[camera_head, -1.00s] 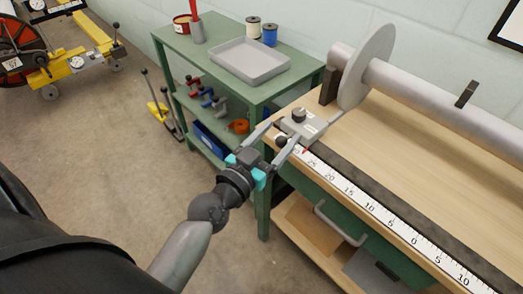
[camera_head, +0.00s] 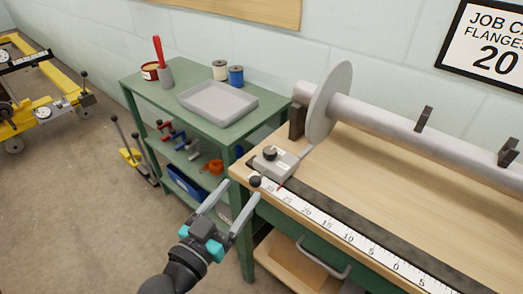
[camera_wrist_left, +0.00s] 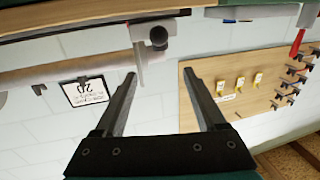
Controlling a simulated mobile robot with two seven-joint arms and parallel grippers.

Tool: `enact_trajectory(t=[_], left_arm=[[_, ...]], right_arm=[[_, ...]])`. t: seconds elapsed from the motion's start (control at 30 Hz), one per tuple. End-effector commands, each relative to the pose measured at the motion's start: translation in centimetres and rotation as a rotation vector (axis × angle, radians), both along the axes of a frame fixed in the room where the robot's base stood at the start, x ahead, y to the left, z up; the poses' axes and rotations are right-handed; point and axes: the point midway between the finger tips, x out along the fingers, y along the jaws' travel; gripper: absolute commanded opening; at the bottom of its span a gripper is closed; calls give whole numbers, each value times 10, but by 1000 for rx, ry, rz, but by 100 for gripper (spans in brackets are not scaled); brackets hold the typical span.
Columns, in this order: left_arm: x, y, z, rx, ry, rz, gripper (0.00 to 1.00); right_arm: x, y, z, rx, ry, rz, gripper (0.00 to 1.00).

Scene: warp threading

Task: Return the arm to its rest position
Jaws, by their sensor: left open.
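My left gripper (camera_head: 238,195) is open and empty in the head view, just off the near left corner of the wooden bench (camera_head: 340,172). Its fingers point up toward a grey block with a dark knob (camera_head: 277,162), which sits on the bench at the end of the white ruler (camera_head: 330,232). The block is outside the fingers, though one fingertip shows close to its small black ball (camera_head: 255,182). In the left wrist view the open fingers (camera_wrist_left: 158,75) have nothing between them but distant wall. My right gripper is out of view.
A green shelf cart (camera_head: 150,88) with a grey tray (camera_head: 217,103) and spools stands behind and left of the gripper. A roller with a round flange (camera_head: 328,103) lies along the bench. A drawer handle (camera_head: 322,260) juts from the bench front. Open floor (camera_head: 80,210) lies left.

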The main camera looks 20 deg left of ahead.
Motion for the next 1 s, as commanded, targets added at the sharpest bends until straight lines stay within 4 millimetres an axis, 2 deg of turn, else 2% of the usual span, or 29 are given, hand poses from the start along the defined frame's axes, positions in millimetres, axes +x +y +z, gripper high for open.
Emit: enact_trajectory(t=[0.17, 0.27, 0.37, 0.47, 0.5, 0.63, 0.8, 1.0], left_arm=[[1, 0, -6, 2, 13, 0, 73], [3, 1, -31, 11, 65, 0, 73], [3, 3, -76, 29, 163, 0, 73], [-2, 5, -132, 50, 287, 0, 73], [-6, 6, -154, 59, 338, -1, 73], [-26, 10, -223, 88, 503, -2, 73], [-66, 17, -303, 129, 721, -3, 73], [-131, 30, -379, 189, 977, 0, 73]], right_arm=[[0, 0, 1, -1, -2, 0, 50], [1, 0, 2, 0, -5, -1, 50], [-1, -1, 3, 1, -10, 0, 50], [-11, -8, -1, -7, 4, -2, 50], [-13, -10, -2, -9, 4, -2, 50], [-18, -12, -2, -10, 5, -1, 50], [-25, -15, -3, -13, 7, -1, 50], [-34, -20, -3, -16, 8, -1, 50]])
